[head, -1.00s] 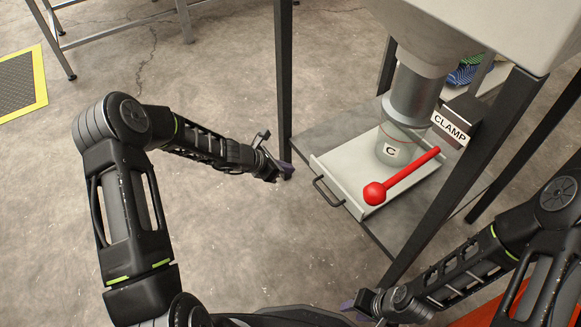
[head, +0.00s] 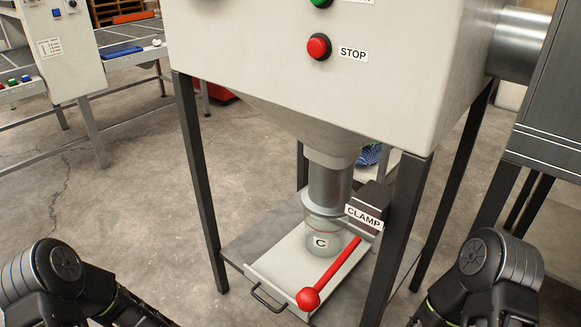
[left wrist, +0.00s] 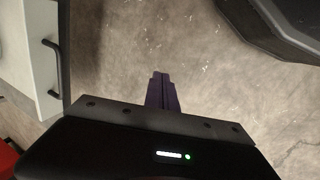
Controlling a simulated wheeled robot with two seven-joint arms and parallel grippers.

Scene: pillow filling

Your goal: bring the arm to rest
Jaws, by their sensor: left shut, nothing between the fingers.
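My left gripper (left wrist: 160,82) shows in the left wrist view with its two dark purple fingers together and nothing between them. It hangs over bare concrete floor, apart from the pale tray (left wrist: 28,60) and its dark handle at the left of that view. In the head view only the upper links of my two arms show, at the lower left and lower right. Both grippers are outside the head view.
The filling machine (head: 330,90) stands ahead with its red STOP button (head: 318,46). Floor at left is open.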

